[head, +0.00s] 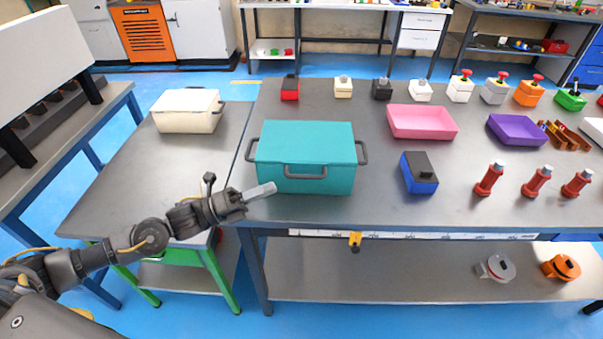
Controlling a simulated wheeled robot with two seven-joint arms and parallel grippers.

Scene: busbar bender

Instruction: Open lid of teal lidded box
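The teal lidded box (305,157) stands on the grey workbench, left of the middle of the head view. Its lid (306,142) lies flat and closed on top. It has dark handles on the left and right sides and a dark front handle (304,171). My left gripper (270,188) is just left of the box's front lower corner, pointing right, in front of the box. Its light fingers appear close together, but I cannot tell whether they are shut. It seems to hold nothing. My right gripper is not in view.
A cream lidded box (187,111) stands on the side table at left. Right of the teal box are a blue box with a black top (419,173), a pink tray (422,122), a purple tray (520,130) and red cylinders (490,179). The bench in front of the teal box is clear.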

